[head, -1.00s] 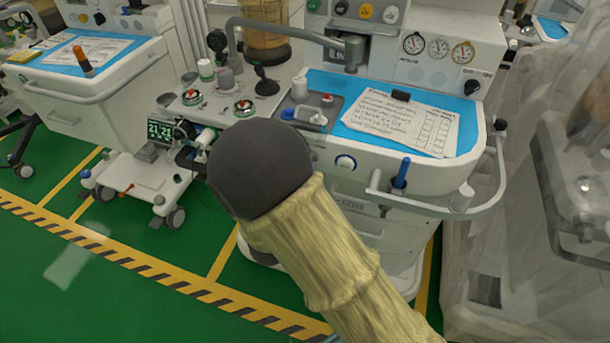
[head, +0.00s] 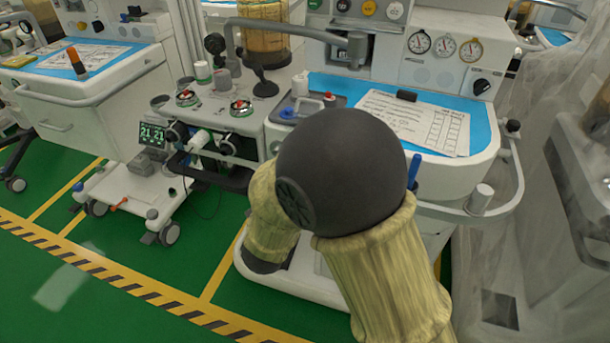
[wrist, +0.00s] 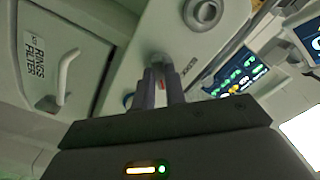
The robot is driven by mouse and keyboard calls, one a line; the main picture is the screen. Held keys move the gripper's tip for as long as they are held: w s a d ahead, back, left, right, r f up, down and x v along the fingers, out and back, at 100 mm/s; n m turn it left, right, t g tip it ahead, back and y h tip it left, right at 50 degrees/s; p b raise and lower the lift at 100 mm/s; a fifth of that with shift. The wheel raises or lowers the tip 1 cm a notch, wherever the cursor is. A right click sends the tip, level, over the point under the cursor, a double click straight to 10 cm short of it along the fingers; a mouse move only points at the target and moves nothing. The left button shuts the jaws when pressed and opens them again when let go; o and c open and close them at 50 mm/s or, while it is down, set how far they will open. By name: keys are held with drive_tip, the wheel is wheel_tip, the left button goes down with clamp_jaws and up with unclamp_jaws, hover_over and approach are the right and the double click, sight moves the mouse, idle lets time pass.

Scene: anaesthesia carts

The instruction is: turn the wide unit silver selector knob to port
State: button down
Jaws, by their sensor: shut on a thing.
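The wide white unit (head: 455,178) with a blue top stands at the right in the head view. My arm's dark round joint covers part of its front there, and my gripper is hidden. In the wrist view my gripper (wrist: 161,84) has its two grey fingers close together at a silver knob (wrist: 160,60) on a pale panel. The fingers are shut on the knob and cover much of it. Which way the knob's mark points cannot be seen.
A drawer handle (wrist: 68,75) lies further left. In the head view a rail (head: 500,205) curves round the unit's right corner.

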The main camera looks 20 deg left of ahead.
drive_tip(key=shift+f, duration=0.1)
drive_tip(key=c, duration=1.4)
unclamp_jaws()
drive_tip(key=shift+c, duration=0.2)
drive_tip(key=shift+s, duration=0.1)
drive_tip(key=s+a+p, duration=0.1)
drive_tip(key=s+p, duration=0.1)
drive_tip(key=s, duration=1.5)
drive_tip(key=shift+s+a, duration=0.15)
drive_tip(key=shift+a, duration=0.05)
